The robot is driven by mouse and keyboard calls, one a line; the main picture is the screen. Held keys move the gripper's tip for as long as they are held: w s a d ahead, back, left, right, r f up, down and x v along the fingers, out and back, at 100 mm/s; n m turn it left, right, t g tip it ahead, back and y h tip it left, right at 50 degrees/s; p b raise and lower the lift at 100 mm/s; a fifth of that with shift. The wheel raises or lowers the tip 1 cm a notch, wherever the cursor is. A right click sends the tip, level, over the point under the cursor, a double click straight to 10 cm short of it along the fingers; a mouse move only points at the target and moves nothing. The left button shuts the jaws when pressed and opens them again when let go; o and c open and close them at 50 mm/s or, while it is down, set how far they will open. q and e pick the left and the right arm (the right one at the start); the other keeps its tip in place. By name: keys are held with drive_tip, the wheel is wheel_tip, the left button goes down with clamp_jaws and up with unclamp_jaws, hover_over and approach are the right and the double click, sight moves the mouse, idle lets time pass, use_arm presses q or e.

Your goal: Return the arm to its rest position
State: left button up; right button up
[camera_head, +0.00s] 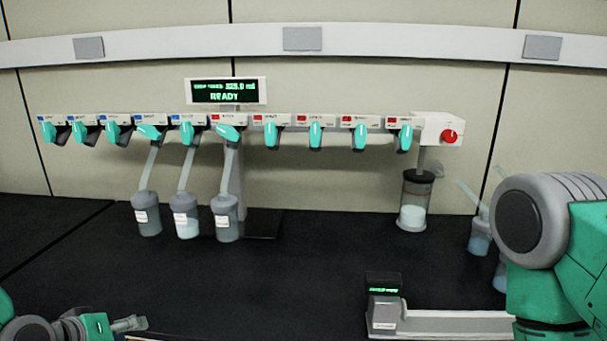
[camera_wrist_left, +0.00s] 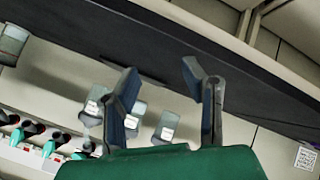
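My left gripper (camera_head: 130,324) is low in the bottom left corner of the head view, over the dark bench and well apart from the flasks. In the left wrist view its two fingers (camera_wrist_left: 160,70) are spread with nothing held between them. My right arm crosses the right edge of the head view; its gripper is out of sight. The freeze dryer manifold (camera_head: 292,121) runs along the back with a row of teal valves. Three labelled flasks (camera_head: 147,218) hang below it; they also show in the left wrist view (camera_wrist_left: 166,128), beyond the fingers.
A display reading READY (camera_head: 227,91) stands above the manifold. A clear cylindrical vessel (camera_head: 414,190) hangs at its right end. More flasks (camera_head: 480,237) stand at right, partly behind my right arm. A small device with a green display (camera_head: 383,310) sits front centre-right. The bench middle is clear.

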use_arm(q)
drive_tip(key=s+d+f+m+g+b, duration=0.1)
drive_tip(key=s+f+m+g, duration=0.1)
drive_tip(key=s+f, duration=0.5)
drive_tip(key=s+d+f+m+g+y+b, duration=0.1)
drive_tip(key=s+f+g, duration=0.3)
drive_tip(key=s+f, duration=0.4)
drive_tip(key=s+d+f+m+g+y+b, duration=0.1)
drive_tip(key=s+d+f+m+g, duration=0.2)
drive_tip(key=s+f, duration=0.4)
drive_tip(key=s, duration=0.6)
drive_tip(key=shift+s+d+f, duration=0.15)
drive_tip(key=shift+f, duration=0.05)
drive_tip(key=shift+w, duration=0.2)
